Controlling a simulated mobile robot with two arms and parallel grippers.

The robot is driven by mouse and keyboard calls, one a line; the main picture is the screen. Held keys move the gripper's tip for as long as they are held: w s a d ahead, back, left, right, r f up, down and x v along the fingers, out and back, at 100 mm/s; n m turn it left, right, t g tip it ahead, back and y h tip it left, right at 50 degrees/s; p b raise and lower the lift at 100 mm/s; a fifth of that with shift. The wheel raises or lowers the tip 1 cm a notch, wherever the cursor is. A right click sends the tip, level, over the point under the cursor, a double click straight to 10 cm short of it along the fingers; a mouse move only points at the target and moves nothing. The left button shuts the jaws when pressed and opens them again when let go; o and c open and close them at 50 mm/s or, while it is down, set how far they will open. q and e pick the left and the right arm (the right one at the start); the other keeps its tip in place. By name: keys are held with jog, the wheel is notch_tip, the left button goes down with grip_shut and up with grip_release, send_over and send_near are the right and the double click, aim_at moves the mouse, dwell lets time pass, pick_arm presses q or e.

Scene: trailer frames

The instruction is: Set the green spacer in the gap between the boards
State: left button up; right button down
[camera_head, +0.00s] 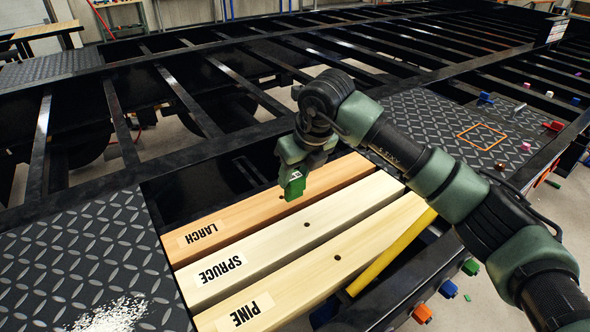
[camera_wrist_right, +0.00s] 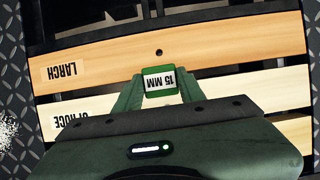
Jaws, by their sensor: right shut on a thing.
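The green spacer (camera_head: 294,188) is in my right gripper (camera_head: 293,177), above the boards. In the right wrist view the spacer (camera_wrist_right: 159,80) shows a white "15 MM" label, and the shut fingers hold it from both sides. The orange-toned LARCH board (camera_head: 240,217), pale SPRUCE board (camera_head: 275,253) and PINE board (camera_head: 305,280) lie side by side, with narrow dark lines between them. In the wrist view the spacer overlaps the line between larch and spruce. Its exact height cannot be told. My left gripper is out of view.
A black frame with open bays surrounds the boards. Diamond-pattern plates lie left (camera_head: 80,260) and right (camera_head: 420,115), the left one with white grains (camera_head: 112,315). A yellow bar (camera_head: 390,252) runs beside the pine board. An orange square outline (camera_head: 482,136) lies on the right plate.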

aim_at(295, 190)
notch_tip(295, 190, down, 3)
jog(key=shift+r+b, duration=0.15)
jog(key=shift+b, duration=0.4)
jog(key=shift+f, duration=0.3)
jog(key=shift+b, duration=0.75)
dwell(1.1)
jog(key=shift+f+b, duration=0.4)
jog(key=shift+f, duration=0.05)
jog(key=shift+s+d+f+b, duration=0.15)
jog(key=shift+d+f+b, duration=0.15)
jog(key=shift+f+b, duration=0.25)
jog(key=shift+r, duration=0.2)
dwell(0.4)
jog(key=shift+a, duration=0.3)
dwell(0.3)
